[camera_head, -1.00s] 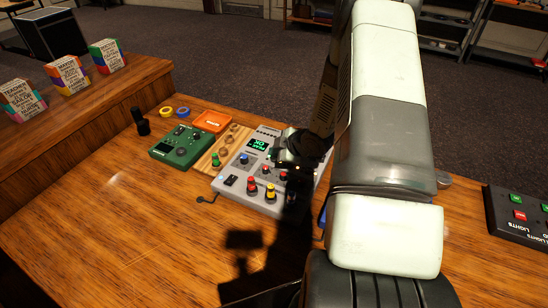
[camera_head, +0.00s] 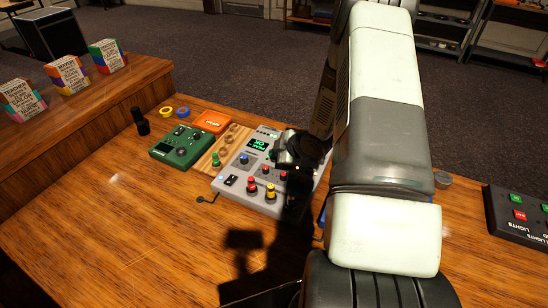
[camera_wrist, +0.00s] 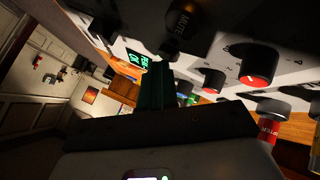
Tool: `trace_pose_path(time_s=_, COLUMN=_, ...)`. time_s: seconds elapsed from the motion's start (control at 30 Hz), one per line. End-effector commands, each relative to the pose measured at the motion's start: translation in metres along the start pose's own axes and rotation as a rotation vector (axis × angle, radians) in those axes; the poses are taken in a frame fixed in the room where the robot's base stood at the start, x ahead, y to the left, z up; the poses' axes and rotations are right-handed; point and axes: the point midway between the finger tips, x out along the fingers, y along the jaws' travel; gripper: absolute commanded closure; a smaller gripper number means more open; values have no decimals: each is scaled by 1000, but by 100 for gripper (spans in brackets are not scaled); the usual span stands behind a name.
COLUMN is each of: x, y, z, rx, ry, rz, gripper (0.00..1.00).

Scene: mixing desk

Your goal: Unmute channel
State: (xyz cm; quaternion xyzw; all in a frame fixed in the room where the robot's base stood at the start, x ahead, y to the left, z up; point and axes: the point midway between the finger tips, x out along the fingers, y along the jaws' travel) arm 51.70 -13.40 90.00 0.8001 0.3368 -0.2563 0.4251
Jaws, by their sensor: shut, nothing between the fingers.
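The grey mixing desk (camera_head: 237,190) sits on the wooden table in the head view, with coloured knobs and a green-lit display. My gripper (camera_wrist: 160,68) is shut and empty in the wrist view, its fingertips close to the desk's panel. A dark round control marked MUTE (camera_wrist: 182,22) is just beyond the fingertips; I cannot tell whether they touch it. Red-capped knobs (camera_wrist: 259,66) stand to the right in the wrist view. In the head view my gripper (camera_head: 290,158) is dark over the desk, and my arm hides the desk's right part.
A black lights panel (camera_head: 515,215) is at the far right. The front left of the table is clear.

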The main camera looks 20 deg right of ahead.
Motion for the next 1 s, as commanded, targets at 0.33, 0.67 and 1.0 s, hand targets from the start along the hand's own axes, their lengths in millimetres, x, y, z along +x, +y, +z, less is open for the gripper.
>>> trace_pose_path(time_s=0.33, x=-6, y=4, z=-4, rx=1, ry=-1, rz=-1, gripper=100)
trace_pose_path(time_s=0.67, x=-18, y=14, z=-13, rx=-2, ry=1, rz=2, gripper=100)
trace_pose_path(time_s=1.0, x=-41, y=30, z=-30, rx=-1, ry=1, rz=2, gripper=100)
